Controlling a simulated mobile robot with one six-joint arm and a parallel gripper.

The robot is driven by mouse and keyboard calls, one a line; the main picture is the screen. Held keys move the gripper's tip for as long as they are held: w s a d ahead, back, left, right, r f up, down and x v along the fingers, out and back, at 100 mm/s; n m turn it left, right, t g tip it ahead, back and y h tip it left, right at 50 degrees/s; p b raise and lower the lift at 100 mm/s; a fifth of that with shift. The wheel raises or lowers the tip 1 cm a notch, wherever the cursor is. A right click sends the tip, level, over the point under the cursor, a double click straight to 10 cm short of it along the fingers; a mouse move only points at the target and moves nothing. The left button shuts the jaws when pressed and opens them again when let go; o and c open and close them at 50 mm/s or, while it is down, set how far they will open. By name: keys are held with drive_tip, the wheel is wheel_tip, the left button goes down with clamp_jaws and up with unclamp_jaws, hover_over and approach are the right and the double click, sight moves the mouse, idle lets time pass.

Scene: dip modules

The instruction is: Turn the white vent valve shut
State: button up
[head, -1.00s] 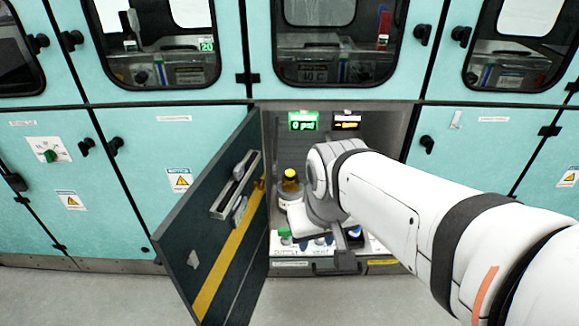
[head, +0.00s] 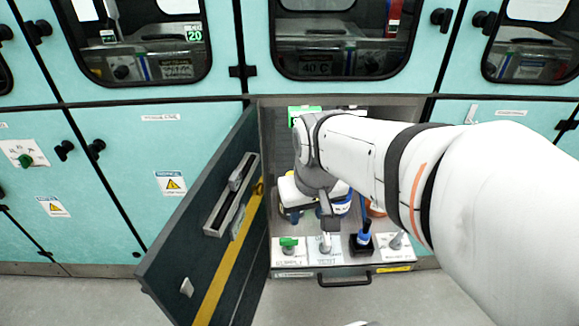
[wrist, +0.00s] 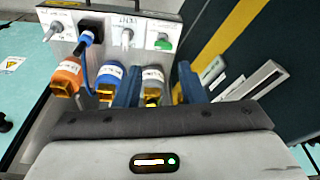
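The white vent valve (head: 325,243) stands on the white panel at the front of the open cabinet, between the green valve (head: 288,243) and the blue-handled fitting (head: 364,238). It also shows near the top of the wrist view (wrist: 127,37). My gripper (head: 328,215) hangs just above and behind the white valve in the head view. In the wrist view my gripper (wrist: 157,70) has its two blue fingers apart. A labelled bottle with a yellow cap (wrist: 152,76) appears between them; whether they touch it cannot be told.
A grey valve (head: 397,240) sits right of the blue-handled fitting. A blue-labelled bottle (wrist: 110,78) and an orange one (wrist: 66,75) stand beside the gripper. The open door (head: 215,235) borders the left side. A drawer handle (head: 345,281) projects below the panel.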

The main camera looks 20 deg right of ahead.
sight(327, 237)
drive_tip(key=w+d+f+m+b, duration=0.1)
drive_tip(key=w+d+f+b, duration=0.1)
drive_tip(key=f, duration=0.4)
drive_tip(key=w+d+f+g+b, duration=0.1)
drive_tip(key=w+d+f+b, duration=0.2)
drive_tip(key=w+d+f, duration=0.1)
drive_tip(key=w+d+f+m+g+b, duration=0.1)
drive_tip(key=w+d+f+b, duration=0.2)
drive_tip(key=f, duration=0.5)
drive_tip(key=shift+w+d+m, duration=0.3)
drive_tip(key=shift+w+d, duration=0.2)
drive_tip(key=shift+d, duration=0.3)
drive_tip(key=shift+d+f, duration=0.1)
drive_tip(key=shift+f, duration=0.2)
wheel_tip(327, 237, down, 7)
drive_tip(key=shift+f+b, duration=0.1)
drive_tip(key=shift+b, duration=0.7)
drive_tip(key=shift+c, duration=0.6)
